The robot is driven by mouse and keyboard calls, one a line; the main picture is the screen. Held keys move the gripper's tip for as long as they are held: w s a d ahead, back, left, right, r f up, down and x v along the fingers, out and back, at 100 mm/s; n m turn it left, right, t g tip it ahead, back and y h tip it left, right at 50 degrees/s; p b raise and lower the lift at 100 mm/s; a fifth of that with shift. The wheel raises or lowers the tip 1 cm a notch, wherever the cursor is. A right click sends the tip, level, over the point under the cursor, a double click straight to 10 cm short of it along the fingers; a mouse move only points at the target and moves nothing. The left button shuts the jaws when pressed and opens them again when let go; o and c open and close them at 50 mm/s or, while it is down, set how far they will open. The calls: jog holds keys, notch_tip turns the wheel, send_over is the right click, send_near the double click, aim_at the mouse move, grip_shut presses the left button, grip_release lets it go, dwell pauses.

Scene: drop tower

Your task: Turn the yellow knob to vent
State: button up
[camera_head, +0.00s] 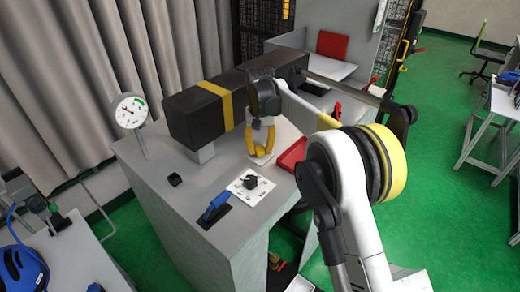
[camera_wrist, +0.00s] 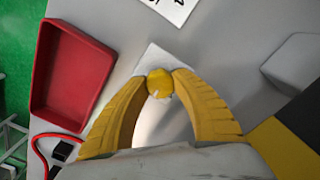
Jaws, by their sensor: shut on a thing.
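The yellow knob (camera_wrist: 159,83) sits on a small white plate (camera_wrist: 166,59) on the grey bench top. In the wrist view a pale pointer mark shows on its near side. My gripper (camera_wrist: 159,86) has yellow fingers, one on each side of the knob, closed against it. In the head view my gripper (camera_head: 260,153) points down at the bench between the black box and the red tray, and the knob is mostly hidden by the fingers. Any vent label cannot be read in either view.
A red tray (camera_head: 292,154) lies right of my gripper. A black box with a yellow band (camera_head: 215,102) stands close on the left. A black knob on a white plate (camera_head: 250,183), a blue-handled switch (camera_head: 215,206) and a dial gauge (camera_head: 130,111) are also on the bench.

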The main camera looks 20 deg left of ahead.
aim_at(261, 149)
jog(key=o, duration=1.2)
jog(key=shift+o, duration=0.2)
notch_tip(261, 149, up, 12)
jog(key=shift+d, duration=0.1)
